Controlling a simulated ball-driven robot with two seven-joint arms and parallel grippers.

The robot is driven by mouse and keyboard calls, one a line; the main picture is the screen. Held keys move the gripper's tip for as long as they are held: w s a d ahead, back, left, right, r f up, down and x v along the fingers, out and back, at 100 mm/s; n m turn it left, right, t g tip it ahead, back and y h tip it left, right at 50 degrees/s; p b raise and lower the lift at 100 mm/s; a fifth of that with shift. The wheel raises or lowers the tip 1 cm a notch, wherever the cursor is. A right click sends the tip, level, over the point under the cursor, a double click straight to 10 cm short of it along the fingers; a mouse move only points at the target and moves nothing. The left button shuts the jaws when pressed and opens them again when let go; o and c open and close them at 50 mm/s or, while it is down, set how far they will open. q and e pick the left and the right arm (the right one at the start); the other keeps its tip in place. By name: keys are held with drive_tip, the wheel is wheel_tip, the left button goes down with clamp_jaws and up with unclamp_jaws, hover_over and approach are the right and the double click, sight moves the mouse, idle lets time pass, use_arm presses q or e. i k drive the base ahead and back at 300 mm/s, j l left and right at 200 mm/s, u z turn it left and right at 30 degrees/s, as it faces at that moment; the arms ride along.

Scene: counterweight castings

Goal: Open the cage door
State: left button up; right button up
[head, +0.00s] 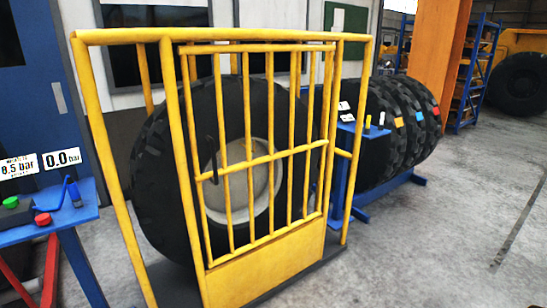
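The yellow cage (102,150) stands in the middle of the head view around a large black tyre (160,165) with a pale rim. The barred cage door (256,160) is on its front face, above a solid yellow lower panel (268,268). The door sits within the front posts and appears shut. A thin dark handle (212,160) shows near the door's left edge, at about mid-height. Neither of my grippers is in view.
Several tyres (400,115) stand on a blue rack behind, at the right. The concrete floor (430,240) at the right is clear.

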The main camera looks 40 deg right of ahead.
sight(183, 51)
drive_tip(key=i+l+z, duration=0.25)
drive_tip(key=i+l, duration=0.45)
